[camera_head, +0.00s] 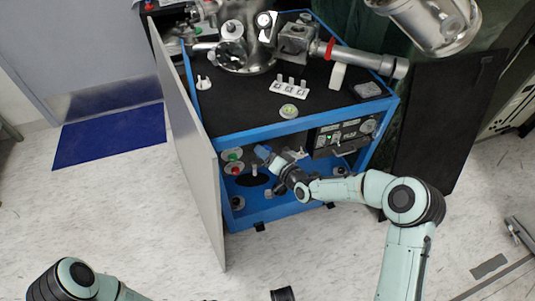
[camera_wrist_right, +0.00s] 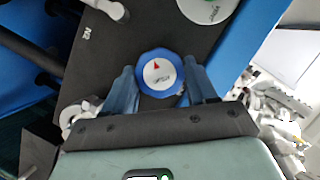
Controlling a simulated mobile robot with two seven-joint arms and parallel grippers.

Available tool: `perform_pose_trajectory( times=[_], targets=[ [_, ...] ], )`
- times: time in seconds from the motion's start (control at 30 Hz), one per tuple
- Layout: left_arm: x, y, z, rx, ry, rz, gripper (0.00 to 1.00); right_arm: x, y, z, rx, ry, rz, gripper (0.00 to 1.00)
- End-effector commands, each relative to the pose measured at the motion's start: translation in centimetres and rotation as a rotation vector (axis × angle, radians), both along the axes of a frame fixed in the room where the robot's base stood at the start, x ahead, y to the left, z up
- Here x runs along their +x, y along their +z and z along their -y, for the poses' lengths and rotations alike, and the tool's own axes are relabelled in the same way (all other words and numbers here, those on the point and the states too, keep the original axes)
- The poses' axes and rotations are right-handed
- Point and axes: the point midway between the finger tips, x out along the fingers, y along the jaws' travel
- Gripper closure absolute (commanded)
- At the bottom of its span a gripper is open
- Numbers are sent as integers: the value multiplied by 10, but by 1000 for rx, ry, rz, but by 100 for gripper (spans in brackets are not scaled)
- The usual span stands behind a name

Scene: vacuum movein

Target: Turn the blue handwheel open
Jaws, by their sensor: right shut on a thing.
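The blue handwheel (camera_wrist_right: 161,84) shows in the right wrist view as a round blue knob with a white face, a red pointer and small lettering. My right gripper (camera_wrist_right: 162,74) has one blue finger on each side of it and is shut on it. In the head view my right gripper (camera_head: 270,156) reaches into the open front of the blue cabinet (camera_head: 272,127), and the handwheel cannot be told apart from the fingers there.
The grey cabinet door (camera_head: 190,140) stands open on the left.

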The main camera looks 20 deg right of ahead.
Motion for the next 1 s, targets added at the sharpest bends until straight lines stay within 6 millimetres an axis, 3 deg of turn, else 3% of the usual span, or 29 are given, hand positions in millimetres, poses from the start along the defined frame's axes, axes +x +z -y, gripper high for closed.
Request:
perform_pose_trajectory(
  times=[0.57,1.0],
  targets=[
    [1,0,-1,1,1,3,24,0,4,-5,-545,1,22,74],
    [-26,23,13,-34,-29,-68,24,0,5,-8,-965,1,36,74]
  ],
)
